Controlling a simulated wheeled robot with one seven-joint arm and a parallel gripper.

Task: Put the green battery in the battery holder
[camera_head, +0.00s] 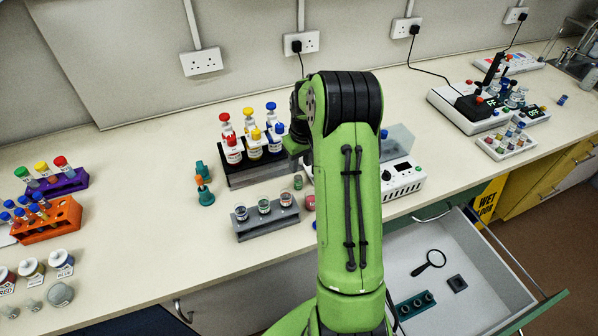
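A small green cylinder (298,182) stands on the bench just left of my arm, behind the grey cup rack; it may be the green battery, but it is too small to be sure. I cannot surely pick out the battery holder. A dark teal block with several round openings (415,305) and a small black square piece (456,283) lie in the open drawer. My green arm rises through the middle of the picture and bends over the bench. Its wrist shows beside the bottle rack; my gripper's fingers are hidden behind the arm.
A bottle rack (236,179) and a grey cup rack (270,225) stand left of my arm. A white device (404,181) stands to its right. The drawer (440,322) is open at lower right, holding a magnifier (430,260). Bench between the left racks and teal bottles is clear.

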